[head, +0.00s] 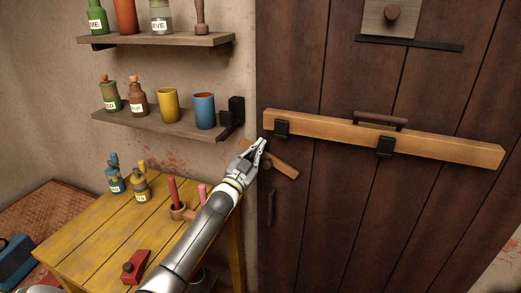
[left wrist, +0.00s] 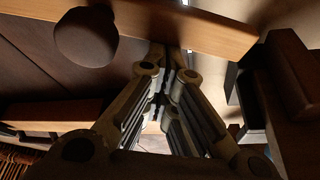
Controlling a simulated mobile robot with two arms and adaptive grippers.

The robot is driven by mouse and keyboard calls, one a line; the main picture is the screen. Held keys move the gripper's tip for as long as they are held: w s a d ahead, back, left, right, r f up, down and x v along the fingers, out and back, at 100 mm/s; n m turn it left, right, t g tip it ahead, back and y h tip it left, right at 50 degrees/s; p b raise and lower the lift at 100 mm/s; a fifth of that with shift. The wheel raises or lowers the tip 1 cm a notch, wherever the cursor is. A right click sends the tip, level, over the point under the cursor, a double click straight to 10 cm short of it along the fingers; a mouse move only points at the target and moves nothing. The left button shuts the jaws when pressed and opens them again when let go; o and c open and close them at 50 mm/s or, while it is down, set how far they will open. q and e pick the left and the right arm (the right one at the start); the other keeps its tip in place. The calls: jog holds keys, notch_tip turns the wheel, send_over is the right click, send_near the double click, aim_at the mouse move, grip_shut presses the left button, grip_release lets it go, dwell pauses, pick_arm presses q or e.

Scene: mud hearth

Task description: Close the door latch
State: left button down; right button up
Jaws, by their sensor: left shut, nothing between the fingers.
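The bar's left end stops near the door's left edge, apart from a black bracket (head: 236,108) on the wall. A short tilted wooden piece (head: 284,166) sits below the bar, partly hidden by my left gripper (head: 262,145). That gripper is shut and empty at the door's left edge. In the left wrist view its fingers (left wrist: 165,75) are together, near a light-wood beam (left wrist: 200,30) and a round dark knob (left wrist: 87,36).
Shelves (head: 165,120) with bottles and cups are on the wall left of the door. A yellow table (head: 95,235) below holds bottles, a red-handled holder and a red block (head: 135,266). A dark vertical handle (head: 271,207) is low on the door.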

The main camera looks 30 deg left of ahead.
pick_arm(q)
notch_tip(320, 180, down, 6)
jog(key=a+n+y+b, duration=0.2)
jog(key=n+y+b, duration=0.1)
jog(key=n, duration=0.4)
jog(key=shift+s+a+r+b, duration=0.15)
jog(key=shift+s+a+b, duration=0.2)
jog(key=shift+b, duration=0.15)
